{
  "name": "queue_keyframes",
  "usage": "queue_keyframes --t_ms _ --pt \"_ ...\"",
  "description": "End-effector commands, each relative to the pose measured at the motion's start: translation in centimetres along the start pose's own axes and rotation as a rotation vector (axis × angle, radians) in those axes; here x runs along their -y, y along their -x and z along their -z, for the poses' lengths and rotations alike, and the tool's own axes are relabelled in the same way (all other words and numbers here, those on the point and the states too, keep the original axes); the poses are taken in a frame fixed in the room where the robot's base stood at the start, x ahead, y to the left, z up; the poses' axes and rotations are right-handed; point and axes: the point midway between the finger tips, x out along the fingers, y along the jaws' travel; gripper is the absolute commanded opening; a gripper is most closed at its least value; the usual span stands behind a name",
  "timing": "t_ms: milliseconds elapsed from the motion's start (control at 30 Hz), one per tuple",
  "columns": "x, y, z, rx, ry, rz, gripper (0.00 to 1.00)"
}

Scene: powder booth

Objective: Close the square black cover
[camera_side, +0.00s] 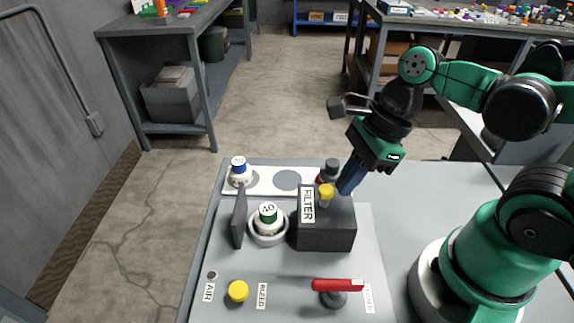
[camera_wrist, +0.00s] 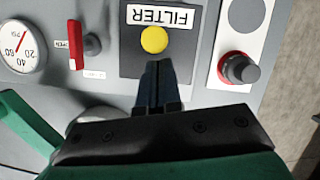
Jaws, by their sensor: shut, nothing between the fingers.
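The black cover (camera_side: 239,215) is a flat dark panel. It stands upright, open, at the left edge of a round grey cup (camera_side: 268,238) that holds a white and green jar marked 40 (camera_side: 267,216). My gripper (camera_side: 345,188) is shut and empty, pointing down over the back right of the dark FILTER box (camera_side: 326,237), to the right of the cup. In the wrist view my shut fingers (camera_wrist: 157,66) reach toward the yellow knob (camera_wrist: 154,39) on that box; contact cannot be told. The cover does not show in the wrist view.
In front are a yellow knob (camera_side: 238,291) and a red lever (camera_side: 338,285). A pressure gauge (camera_wrist: 17,47) shows in the wrist view.

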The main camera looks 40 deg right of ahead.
Motion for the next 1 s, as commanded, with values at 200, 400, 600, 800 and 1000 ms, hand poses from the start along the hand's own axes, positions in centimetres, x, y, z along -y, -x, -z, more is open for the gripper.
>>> queue_keyframes --t_ms 200,400,600,800,1000 --pt "0.7 -0.7 -2.0 0.0 0.007 -0.003 0.0" --pt "1.5 -1.9 -5.0 0.0 0.006 -0.002 0.0" --pt "2.1 -2.9 -7.4 0.0 0.004 -0.002 0.0" --pt "2.3 -3.2 -8.1 0.002 0.001 0.0 0.0" --pt "2.3 -3.2 -8.2 0.008 0.001 -0.001 0.0"
